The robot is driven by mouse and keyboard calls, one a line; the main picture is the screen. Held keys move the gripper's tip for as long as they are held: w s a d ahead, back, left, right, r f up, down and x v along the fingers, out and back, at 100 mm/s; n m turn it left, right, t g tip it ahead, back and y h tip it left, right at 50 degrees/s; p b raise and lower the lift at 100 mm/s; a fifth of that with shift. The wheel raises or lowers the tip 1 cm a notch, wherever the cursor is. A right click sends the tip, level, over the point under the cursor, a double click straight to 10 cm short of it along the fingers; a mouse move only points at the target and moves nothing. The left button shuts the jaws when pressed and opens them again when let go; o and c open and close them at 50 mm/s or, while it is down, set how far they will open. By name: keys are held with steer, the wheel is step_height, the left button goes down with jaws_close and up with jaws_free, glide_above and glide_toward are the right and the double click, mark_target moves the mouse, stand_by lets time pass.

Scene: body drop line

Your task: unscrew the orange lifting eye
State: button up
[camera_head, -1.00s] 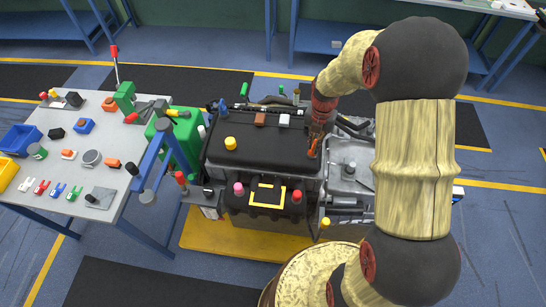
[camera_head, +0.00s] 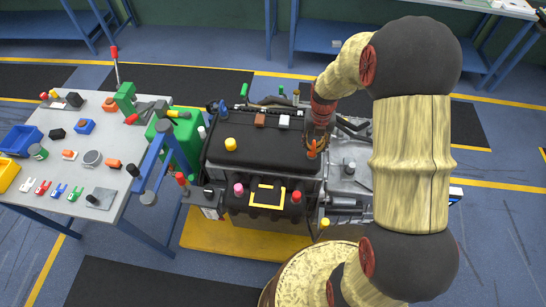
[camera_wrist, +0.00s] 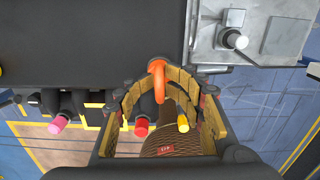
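The orange lifting eye (camera_wrist: 157,68) is a curved orange hook shape at the edge of the dark engine cover in the wrist view. It also shows at the cover's right edge in the head view (camera_head: 311,154). My gripper (camera_wrist: 160,76) reaches it from above, and its two yellow-padded fingers curve in from both sides and close on the eye. In the head view my gripper (camera_head: 317,143) is at the cover's right end, partly hidden by its own wrist. The eye's lower part and thread are hidden.
The dark engine cover (camera_head: 262,153) carries a yellow cap (camera_head: 230,144) and other small parts. A grey metal housing (camera_head: 350,178) lies right of the eye. Pink (camera_head: 239,189) and red (camera_head: 297,196) knobs stand in front. A grey parts table (camera_head: 85,165) is at left.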

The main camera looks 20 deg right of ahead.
steer(key=shift+s, duration=0.2)
steer(key=shift+w+r, duration=0.1)
steer(key=shift+r, duration=0.15)
step_height(320, 180, up, 12)
steer(key=shift+w+f, duration=0.1)
steer(key=shift+f, duration=0.1)
stand_by(0.3)
steer(key=shift+c, duration=0.2)
